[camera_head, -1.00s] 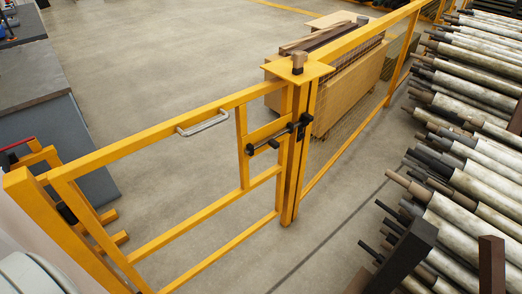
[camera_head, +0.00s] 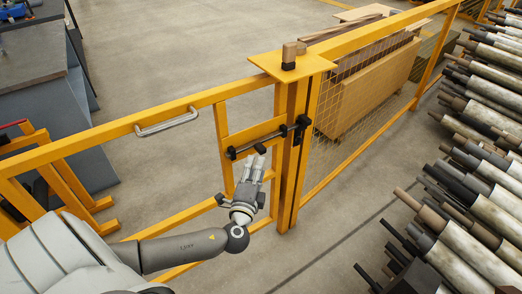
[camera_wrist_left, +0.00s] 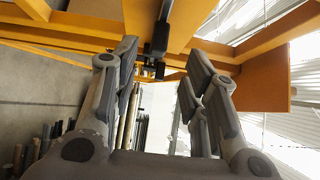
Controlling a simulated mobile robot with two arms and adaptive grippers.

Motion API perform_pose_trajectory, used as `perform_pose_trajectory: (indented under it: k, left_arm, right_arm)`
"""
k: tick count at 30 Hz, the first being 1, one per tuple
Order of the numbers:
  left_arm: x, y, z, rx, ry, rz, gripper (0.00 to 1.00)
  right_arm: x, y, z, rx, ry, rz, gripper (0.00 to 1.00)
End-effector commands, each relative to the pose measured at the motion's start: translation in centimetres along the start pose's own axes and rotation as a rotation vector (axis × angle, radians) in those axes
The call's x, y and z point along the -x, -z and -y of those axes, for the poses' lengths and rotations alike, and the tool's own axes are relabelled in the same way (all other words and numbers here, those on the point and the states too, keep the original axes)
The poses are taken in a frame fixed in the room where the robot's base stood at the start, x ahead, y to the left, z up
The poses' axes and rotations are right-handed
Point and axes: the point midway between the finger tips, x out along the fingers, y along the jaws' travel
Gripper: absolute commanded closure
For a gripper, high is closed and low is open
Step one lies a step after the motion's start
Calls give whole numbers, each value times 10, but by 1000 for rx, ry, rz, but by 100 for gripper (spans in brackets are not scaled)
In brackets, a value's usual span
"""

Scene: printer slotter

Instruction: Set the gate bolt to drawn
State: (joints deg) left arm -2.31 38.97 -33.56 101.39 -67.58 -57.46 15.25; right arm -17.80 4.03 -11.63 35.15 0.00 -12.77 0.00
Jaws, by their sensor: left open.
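The gate bolt (camera_head: 247,146) is a dark bar with a short handle knob on the yellow gate (camera_head: 190,112). The bar runs across the gate's inner panel toward a black bracket (camera_head: 301,124) on the yellow post (camera_head: 291,176). Whether its tip sits inside the bracket is too small to tell. My left gripper (camera_head: 254,160) is open and empty, just below the bolt's handle, seemingly apart from it. In the left wrist view, its fingers (camera_wrist_left: 162,58) are spread, with the black bolt hardware (camera_wrist_left: 158,38) beyond and between the tips. My right gripper is out of view.
A silver pull handle (camera_head: 167,123) is on the gate's top rail. A flat yellow plate (camera_head: 292,63) caps the post, with a small block on it. Mesh fence and boards (camera_head: 365,88) stand behind it. Racked rollers (camera_head: 470,195) fill the right side.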

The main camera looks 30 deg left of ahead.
Motion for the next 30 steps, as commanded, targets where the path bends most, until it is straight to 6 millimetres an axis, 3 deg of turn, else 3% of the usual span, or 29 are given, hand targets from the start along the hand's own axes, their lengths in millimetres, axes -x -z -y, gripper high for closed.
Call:
perform_pose_trajectory:
  k: [6,13,18,27,30]
  left_arm:
    - [-43,0,2,0,1,2,59]
    - [-78,0,0,-1,-1,1,59]
    - [-89,0,-1,-1,-3,1,59]
    - [-90,0,-1,0,-4,1,59]
    - [-90,0,-1,0,-4,1,70]
  right_arm:
    - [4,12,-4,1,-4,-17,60]
    - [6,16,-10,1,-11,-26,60]
    - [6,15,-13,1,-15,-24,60]
    - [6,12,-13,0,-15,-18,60]
    - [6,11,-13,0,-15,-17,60]
